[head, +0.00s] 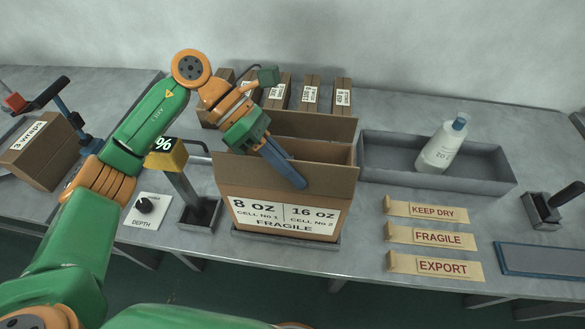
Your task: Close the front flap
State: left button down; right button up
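An open cardboard box (341,219) stands at the middle of the table, with a white label reading 8 OZ, 16 OZ and FRAGILE on its front. Its front flap (238,172) stands up and leans outward along the front edge. The back flap (325,126) stands up behind the opening. My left gripper (299,182) reaches down from the upper left, its blue-grey fingers together and crossing in front of part of the front flap. I see nothing between them. Whether the fingers touch the flap is unclear. My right gripper is out of view.
A grey tray (496,183) with a white bottle (437,148) is right of the box. Three label strips (430,238) lie at front right. Several small boxes (311,93) line the back.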

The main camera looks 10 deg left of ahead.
pick_arm(q)
jog(key=c, duration=1)
grip_release()
jog(key=shift+c, duration=0.2)
jog(key=shift+w+a+r, duration=0.1)
jog(key=shift+w+a, duration=0.05)
jog(key=b+v, duration=0.2)
jog(key=v, duration=0.4)
jog(key=shift+a+r, duration=0.2)
jog(key=shift+r, duration=0.05)
